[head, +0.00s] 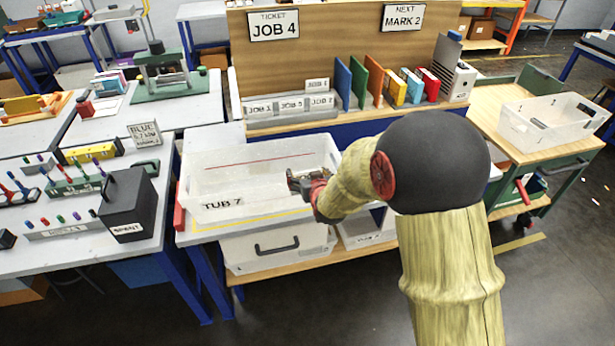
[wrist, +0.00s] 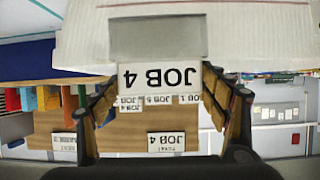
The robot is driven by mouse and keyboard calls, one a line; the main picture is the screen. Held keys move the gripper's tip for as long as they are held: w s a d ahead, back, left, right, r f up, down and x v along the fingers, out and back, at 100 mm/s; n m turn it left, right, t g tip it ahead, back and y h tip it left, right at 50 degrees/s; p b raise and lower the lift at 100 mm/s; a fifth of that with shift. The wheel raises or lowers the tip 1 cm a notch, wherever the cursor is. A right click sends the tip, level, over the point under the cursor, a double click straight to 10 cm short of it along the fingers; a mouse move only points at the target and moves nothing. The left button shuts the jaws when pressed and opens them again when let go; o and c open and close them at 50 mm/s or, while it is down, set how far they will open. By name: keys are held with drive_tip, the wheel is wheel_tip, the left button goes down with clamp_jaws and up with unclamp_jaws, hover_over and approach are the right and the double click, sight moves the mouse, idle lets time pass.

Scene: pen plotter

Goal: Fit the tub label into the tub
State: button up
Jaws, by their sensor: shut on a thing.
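The tub label is a white plate reading JOB 4 (wrist: 160,77), upside down in the wrist view, with a plain grey piece (wrist: 155,38) adjoining its upper picture edge. My gripper (wrist: 160,88) has a finger on each side of the label and is shut on it. In the head view my gripper (head: 294,178) is over the right part of the translucent white tub (head: 225,204), marked TUB 7, which stands on the bench. The label cannot be made out there. The pale tub wall (wrist: 85,40) fills the top of the wrist view.
Behind the tub stands a grey rack (head: 262,122) with other JOB labels and coloured folders (head: 360,80). A ticket sign reading JOB 4 (head: 273,25) hangs on the wooden board. A black box (head: 128,205) stands left of the tub. Another clear tub (head: 550,120) stands at right.

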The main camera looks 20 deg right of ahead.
drive_tip(key=shift+r, duration=0.1)
drive_tip(key=o, duration=1)
drive_tip(key=shift+f, duration=0.2)
drive_tip(key=shift+r, duration=0.1)
drive_tip(key=shift+r, duration=0.15)
drive_tip(key=shift+s+r, duration=0.2)
drive_tip(key=shift+s, duration=0.1)
drive_tip(key=s+r+g, duration=0.2)
drive_tip(key=s+r, duration=0.4)
drive_tip(key=s, duration=0.7)
drive_tip(key=s+r+g+p, duration=0.1)
drive_tip(key=s+r, duration=0.5)
drive_tip(key=s, duration=0.8)
drive_tip(key=s+r+g+p, duration=0.1)
drive_tip(key=s+r+g, duration=0.3)
drive_tip(key=s, duration=0.9)
wheel_tip(320, 180, up, 2)
drive_tip(key=shift+s+r, duration=0.1)
drive_tip(key=shift+s, duration=0.05)
